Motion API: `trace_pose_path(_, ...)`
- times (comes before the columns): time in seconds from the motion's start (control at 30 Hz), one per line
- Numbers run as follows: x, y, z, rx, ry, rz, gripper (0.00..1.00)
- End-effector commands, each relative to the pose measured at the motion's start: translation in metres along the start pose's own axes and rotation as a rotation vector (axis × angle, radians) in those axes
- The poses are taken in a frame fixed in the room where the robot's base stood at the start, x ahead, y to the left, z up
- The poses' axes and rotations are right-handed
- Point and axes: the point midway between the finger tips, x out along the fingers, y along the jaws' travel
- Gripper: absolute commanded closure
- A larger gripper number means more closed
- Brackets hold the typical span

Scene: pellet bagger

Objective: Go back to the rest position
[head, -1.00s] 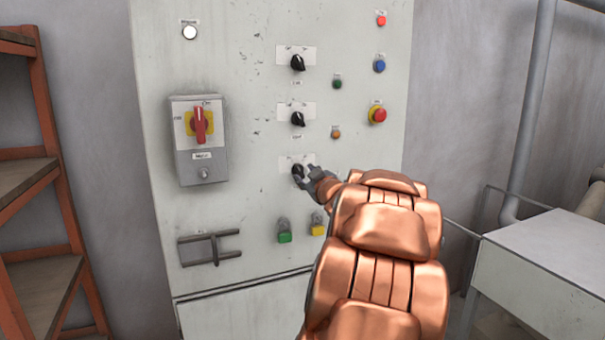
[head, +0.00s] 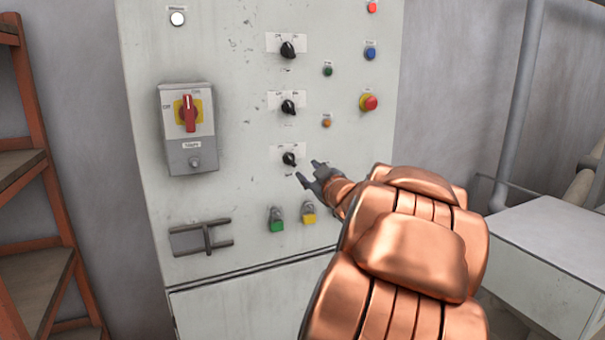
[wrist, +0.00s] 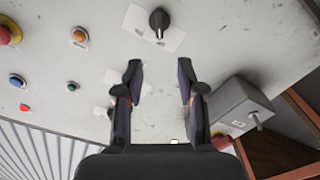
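My gripper (head: 310,177) is in front of the control cabinet (head: 235,130), a little right of and below the lowest black selector knob (head: 290,159). Its two fingers are apart with nothing between them. In the wrist view my gripper (wrist: 158,82) is also open and empty, with a black knob (wrist: 158,20) beyond its fingertips and clear of them. My copper-coloured arm covers the lower right part of the cabinet in the head view.
A grey switch box with a red handle (head: 188,113) juts out at the cabinet's left. A red mushroom button (head: 369,102) is at the right. Orange shelving (head: 35,160) stands far left. A white-topped box (head: 550,250) stands at the right.

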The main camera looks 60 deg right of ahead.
Motion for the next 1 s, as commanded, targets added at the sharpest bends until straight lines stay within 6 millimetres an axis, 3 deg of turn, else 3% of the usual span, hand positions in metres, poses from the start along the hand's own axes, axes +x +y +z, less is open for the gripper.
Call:
trace_pose_path(0.33, 0.001, -0.001, 0.0, 0.0, -0.002, 0.0, 0.61)
trace_pose_path(0.47, 0.005, -0.011, -0.002, 0.008, -0.029, -0.003, 0.61)
trace_pose_path(0.77, 0.017, -0.078, 0.001, 0.061, -0.234, -0.033, 0.61)
trace_pose_path(1.0, 0.0, -0.145, 0.008, 0.101, -0.432, -0.092, 0.61)
